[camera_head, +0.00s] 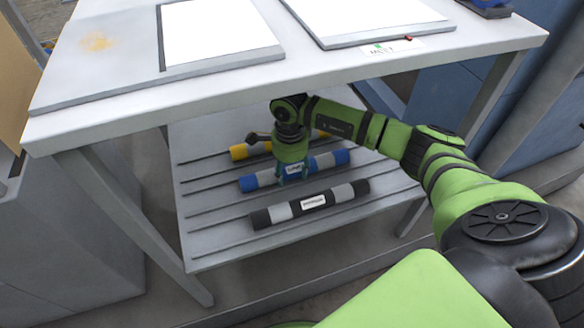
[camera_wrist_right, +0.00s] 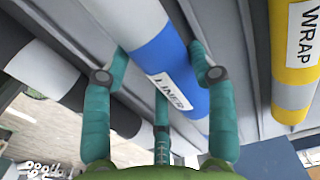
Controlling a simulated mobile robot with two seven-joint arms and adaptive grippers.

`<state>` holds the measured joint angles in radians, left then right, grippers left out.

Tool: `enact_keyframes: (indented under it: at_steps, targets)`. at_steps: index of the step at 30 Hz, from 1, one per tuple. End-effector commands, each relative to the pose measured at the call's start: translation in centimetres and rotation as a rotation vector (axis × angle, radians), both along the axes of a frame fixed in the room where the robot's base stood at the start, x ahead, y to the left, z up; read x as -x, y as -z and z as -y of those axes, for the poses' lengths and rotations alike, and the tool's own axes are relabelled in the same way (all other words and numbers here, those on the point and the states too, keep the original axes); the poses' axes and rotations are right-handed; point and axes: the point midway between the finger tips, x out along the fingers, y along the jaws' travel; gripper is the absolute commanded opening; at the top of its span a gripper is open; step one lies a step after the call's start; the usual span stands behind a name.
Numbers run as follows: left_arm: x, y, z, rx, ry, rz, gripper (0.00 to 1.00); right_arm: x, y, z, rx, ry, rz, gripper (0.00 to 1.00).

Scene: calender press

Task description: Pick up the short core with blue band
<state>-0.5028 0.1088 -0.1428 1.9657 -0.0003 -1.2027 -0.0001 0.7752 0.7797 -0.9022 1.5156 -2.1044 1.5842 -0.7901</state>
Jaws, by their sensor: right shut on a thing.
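The core with blue bands and a LINER label (camera_head: 325,161) lies on the ribbed lower shelf in the head view, between a yellow and a black core. My right gripper (camera_head: 292,175) comes down on its middle from above and hides part of it. In the right wrist view the same core (camera_wrist_right: 167,55) runs between the teal fingers of my right gripper (camera_wrist_right: 157,58). They are shut on it, two fingers showing on either side and one below. I cannot see a gap between core and shelf. My left gripper is not in view.
The yellow-banded WRAP core (camera_wrist_right: 292,55) lies behind and the black-banded core (camera_head: 345,193) in front, both close by. The table top (camera_head: 130,97) overhangs the shelf (camera_head: 215,245), with my right arm reaching in beneath it. Table legs (camera_head: 135,225) stand at the sides.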

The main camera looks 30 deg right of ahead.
Motion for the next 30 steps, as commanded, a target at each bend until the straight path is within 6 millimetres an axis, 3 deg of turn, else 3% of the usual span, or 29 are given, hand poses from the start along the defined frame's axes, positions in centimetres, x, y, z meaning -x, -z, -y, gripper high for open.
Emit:
enact_keyframes:
  at_steps: [4,9,21,30]
  targets:
    - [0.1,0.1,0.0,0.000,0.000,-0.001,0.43,-0.1,-1.4,0.0,-0.001,0.000,0.005,0.24]
    - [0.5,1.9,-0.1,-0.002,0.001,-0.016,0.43,0.1,-4.7,0.2,0.002,-0.001,0.005,0.24]
    - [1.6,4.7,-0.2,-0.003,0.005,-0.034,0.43,8.6,-9.4,2.5,0.005,0.000,0.002,0.23]
    - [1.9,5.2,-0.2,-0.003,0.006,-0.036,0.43,11.1,-10.8,3.0,0.000,0.000,0.002,0.23]
